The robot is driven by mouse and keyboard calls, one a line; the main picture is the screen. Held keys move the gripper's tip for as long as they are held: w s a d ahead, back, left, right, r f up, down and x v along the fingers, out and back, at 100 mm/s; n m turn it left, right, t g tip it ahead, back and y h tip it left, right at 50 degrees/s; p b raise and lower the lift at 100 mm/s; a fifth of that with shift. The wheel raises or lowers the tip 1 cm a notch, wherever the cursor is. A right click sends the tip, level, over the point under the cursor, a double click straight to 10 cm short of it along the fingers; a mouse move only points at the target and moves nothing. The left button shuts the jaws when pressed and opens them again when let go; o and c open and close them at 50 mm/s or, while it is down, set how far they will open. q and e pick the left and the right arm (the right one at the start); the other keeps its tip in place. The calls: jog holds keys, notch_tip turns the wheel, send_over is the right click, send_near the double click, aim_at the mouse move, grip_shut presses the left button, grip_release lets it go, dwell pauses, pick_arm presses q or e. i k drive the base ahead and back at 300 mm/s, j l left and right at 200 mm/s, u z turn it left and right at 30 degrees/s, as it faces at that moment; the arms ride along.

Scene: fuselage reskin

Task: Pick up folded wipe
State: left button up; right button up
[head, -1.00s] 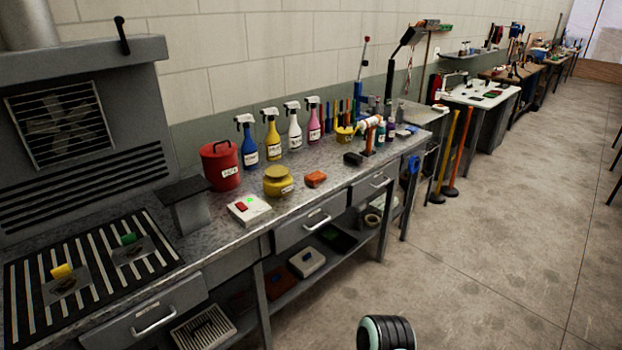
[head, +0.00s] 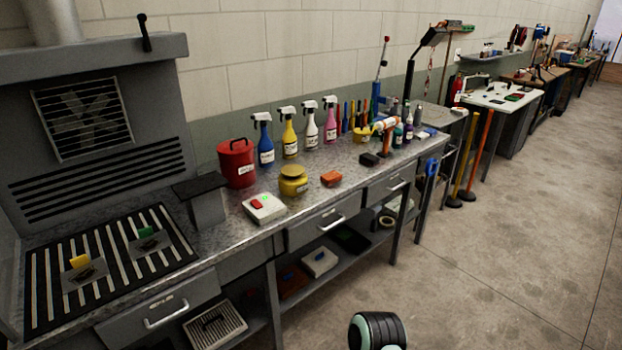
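I cannot pick out a folded wipe with certainty. A small orange-red block-shaped item (head: 331,178) lies on the metal bench (head: 225,228), right of the yellow pot; at this size I cannot tell if it is cloth. A dark block (head: 370,159) lies farther right along the bench. Two grey pieces with a yellow tag (head: 79,261) and a green tag (head: 147,232) lie on the striped grate at the left. Neither gripper's fingers show. Only a rounded black and pale-green part, seemingly of my own arm, shows at the bottom edge.
A red can (head: 237,163), several spray bottles (head: 290,135), a yellow pot (head: 293,181) and a white box with a red button (head: 264,208) stand on the bench. Drawers (head: 324,224) and a lower shelf are below. Open floor (head: 480,260) lies to the right.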

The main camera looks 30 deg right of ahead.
aim_at(332, 177)
jog(key=i+l+u, duration=0.1)
jog(key=l+u, duration=1.1)
jog(key=l, duration=1.25)
jog(key=k+l+u, duration=0.15)
jog(key=l, duration=0.4)
